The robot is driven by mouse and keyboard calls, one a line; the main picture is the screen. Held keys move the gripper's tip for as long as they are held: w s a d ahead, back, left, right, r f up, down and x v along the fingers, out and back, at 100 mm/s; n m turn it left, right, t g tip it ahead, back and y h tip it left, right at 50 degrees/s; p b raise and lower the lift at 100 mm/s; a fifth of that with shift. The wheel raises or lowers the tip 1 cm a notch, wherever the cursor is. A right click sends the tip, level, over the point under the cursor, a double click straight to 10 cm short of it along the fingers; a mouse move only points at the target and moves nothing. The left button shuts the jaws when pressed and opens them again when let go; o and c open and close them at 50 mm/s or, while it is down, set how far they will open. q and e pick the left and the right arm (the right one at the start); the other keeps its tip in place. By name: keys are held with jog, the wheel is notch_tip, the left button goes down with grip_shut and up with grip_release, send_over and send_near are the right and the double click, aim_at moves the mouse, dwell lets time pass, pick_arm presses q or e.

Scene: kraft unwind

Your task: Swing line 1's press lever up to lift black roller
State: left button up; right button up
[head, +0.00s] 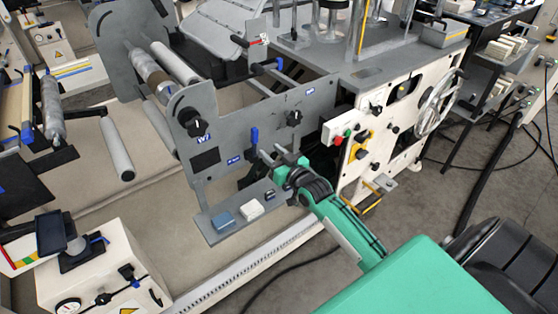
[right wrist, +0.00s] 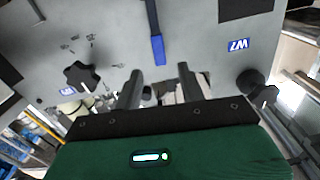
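My right gripper (head: 266,157) is in front of the plate, slightly below and right of this lever. In the right wrist view its two dark fingers (right wrist: 159,85) are apart with nothing held between them. A second blue-handled lever (head: 262,66) sits higher on the frame, near a dark roller end. I cannot tell which roller is the black roller. My left gripper is not in view.
Black knobs (head: 193,122) and (head: 294,117) stick out from the plate. The white control cabinet (head: 345,170) stands close on the right.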

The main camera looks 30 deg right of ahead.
jog(key=s, duration=0.3)
jog(key=shift+s+d, duration=0.15)
jog(key=shift+f, duration=0.1)
dwell(0.4)
